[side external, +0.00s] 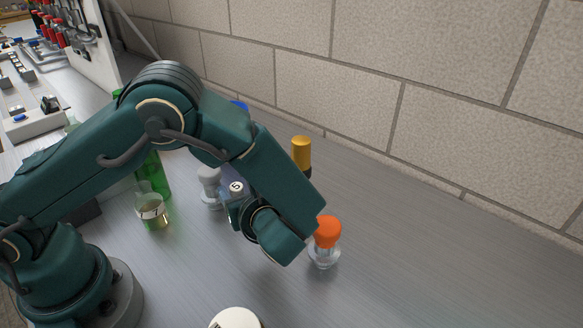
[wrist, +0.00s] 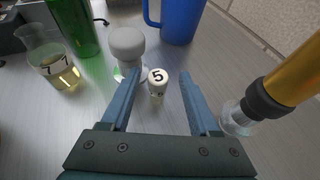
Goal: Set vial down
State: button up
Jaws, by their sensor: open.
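The vial (wrist: 157,84), small with a white cap marked 5, stands upright in the wrist view between the tips of my gripper (wrist: 158,78). My gripper is open, with a gap visible on each side of the vial. In the side view the vial's cap (side external: 236,187) shows beside my gripper (side external: 238,207), and its lower part is hidden. Whether its base touches the table is hard to tell.
A grey-capped jar (wrist: 127,52) stands close left of the vial. A beaker (wrist: 55,67), green bottle (wrist: 75,22) and blue mug (wrist: 180,18) stand around. An amber-topped object (side external: 301,152) and orange-capped jar (side external: 326,238) are right. The table's right is clear.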

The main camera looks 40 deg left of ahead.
jog(key=shift+r, duration=0.1)
jog(key=shift+d+r, duration=0.15)
jog(key=shift+d, duration=0.1)
jog(key=v, duration=1.1)
jog(key=s+a+r+n+h, duration=0.3)
jog(key=n+h, duration=0.3)
jog(key=n, duration=0.5)
jog(key=s+a+r+n+h, duration=0.4)
jog(key=s+n+h, duration=0.2)
jog(key=n, duration=0.4)
jog(key=shift+n, duration=0.4)
jog(key=shift+o, duration=0.4)
jog(key=shift+s+r+n+h, duration=0.2)
jog(key=shift+n+h, duration=0.1)
jog(key=shift+n, duration=0.1)
